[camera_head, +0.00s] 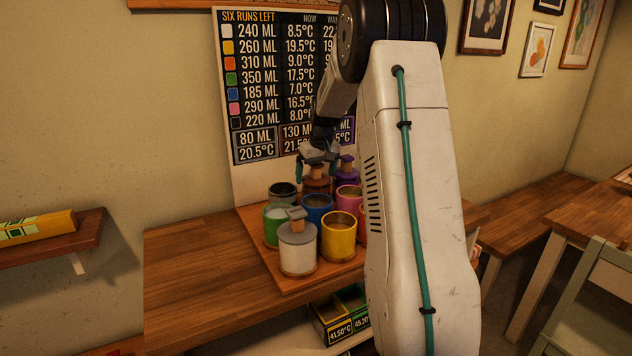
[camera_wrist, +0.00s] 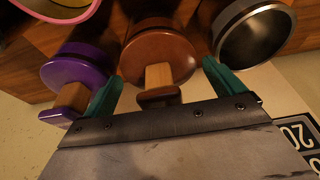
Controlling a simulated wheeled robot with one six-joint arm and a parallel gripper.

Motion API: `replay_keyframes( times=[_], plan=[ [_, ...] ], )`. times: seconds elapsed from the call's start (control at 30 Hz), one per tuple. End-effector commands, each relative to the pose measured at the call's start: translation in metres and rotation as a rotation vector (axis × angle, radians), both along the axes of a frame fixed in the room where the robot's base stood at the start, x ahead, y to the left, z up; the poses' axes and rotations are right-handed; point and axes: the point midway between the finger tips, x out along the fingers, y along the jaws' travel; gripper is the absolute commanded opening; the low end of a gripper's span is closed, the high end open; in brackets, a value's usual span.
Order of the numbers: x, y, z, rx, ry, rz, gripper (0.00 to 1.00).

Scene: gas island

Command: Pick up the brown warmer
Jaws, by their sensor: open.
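The brown warmer (camera_head: 316,186) stands at the back of the group on the wooden board, partly hidden by the pots in front. In the wrist view the brown warmer (camera_wrist: 150,48) shows its round lid and a light wooden handle with a brown cap. My gripper (camera_head: 317,168) is open above it, with its teal fingers pointing down. In the wrist view the fingers of my gripper (camera_wrist: 162,72) are on either side of the handle, apart from it. Whether they are low enough to flank its full height is hard to tell.
The purple warmer (camera_wrist: 72,75) and the dark pot (camera_wrist: 252,35) stand close on either side. Green (camera_head: 277,226), white (camera_head: 298,250), yellow (camera_head: 339,238), blue (camera_head: 317,209) and pink (camera_head: 349,196) pots crowd the front. A chart board (camera_head: 240,180) rises behind.

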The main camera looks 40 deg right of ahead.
Motion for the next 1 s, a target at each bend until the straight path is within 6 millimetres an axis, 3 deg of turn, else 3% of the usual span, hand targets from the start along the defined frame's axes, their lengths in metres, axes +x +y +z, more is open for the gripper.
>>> replay_keyframes(
  times=[0.23, 0.37, 0.4, 0.73, 1.0],
  plan=[
    [0.001, 0.0, -0.003, 0.0, -0.001, 0.0, 0.91],
    [0.001, 0.0, -0.003, 0.0, -0.001, -0.001, 0.55],
    [0.001, 0.0, -0.003, 0.0, -0.001, -0.001, 0.54],
    [0.001, -0.001, 0.006, -0.002, -0.004, -0.001, 0.54],
    [0.001, -0.001, 0.058, -0.002, -0.005, -0.001, 0.54]
  ],
)
